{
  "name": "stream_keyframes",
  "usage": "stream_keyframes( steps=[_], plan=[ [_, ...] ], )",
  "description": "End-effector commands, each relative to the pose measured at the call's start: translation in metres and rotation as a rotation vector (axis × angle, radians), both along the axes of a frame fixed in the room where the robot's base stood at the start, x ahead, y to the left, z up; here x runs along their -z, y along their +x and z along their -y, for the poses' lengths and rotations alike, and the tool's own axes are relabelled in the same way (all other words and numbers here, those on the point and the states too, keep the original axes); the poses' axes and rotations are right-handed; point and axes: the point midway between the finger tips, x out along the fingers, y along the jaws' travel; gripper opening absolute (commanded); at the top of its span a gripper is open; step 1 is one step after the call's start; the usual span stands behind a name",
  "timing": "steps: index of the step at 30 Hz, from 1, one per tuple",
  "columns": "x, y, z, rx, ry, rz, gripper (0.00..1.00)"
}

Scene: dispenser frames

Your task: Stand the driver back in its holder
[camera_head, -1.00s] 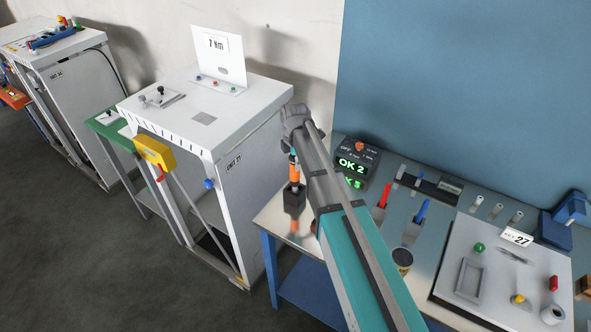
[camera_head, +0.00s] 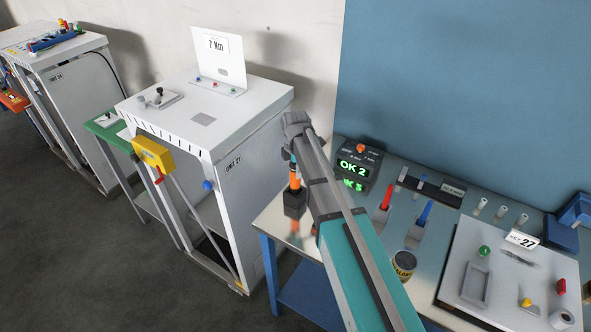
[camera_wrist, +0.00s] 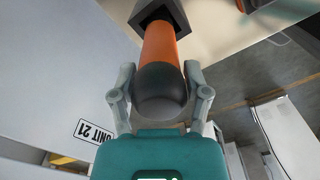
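The driver has an orange body and a dark rounded end. In the head view the driver (camera_head: 294,176) is upright at the left end of the bench, partly hidden by my arm. Its lower end goes into a black block-shaped holder (camera_head: 295,205). In the wrist view the driver (camera_wrist: 160,50) runs from my gripper into the holder's dark square mouth (camera_wrist: 153,12). My gripper (camera_wrist: 160,80) has one finger on each side of the dark end and looks closed against it. How deep the driver sits is hidden.
A white cabinet (camera_head: 255,155) marked Unit 21 stands just left of the bench. On the bench (camera_head: 385,245) to the right are an OK 2 display (camera_head: 353,168), red and blue handled tools, a can (camera_head: 403,263) and a white kit board (camera_head: 465,245).

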Motion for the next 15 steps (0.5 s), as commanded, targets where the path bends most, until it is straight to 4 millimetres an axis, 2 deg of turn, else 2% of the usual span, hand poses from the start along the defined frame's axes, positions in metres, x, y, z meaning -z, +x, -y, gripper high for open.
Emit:
stream_keyframes(
  steps=[1,2,3,15],
  plan=[
    [-0.0001,-0.0001,0.0001,0.000,0.000,0.000,0.79],
    [-0.0002,0.0000,0.0002,0.000,0.000,0.000,0.85],
    [-0.0002,0.0000,0.0002,0.000,0.000,0.000,0.86],
    [-0.0007,0.0000,0.0006,0.001,0.000,0.000,0.86]
  ],
)
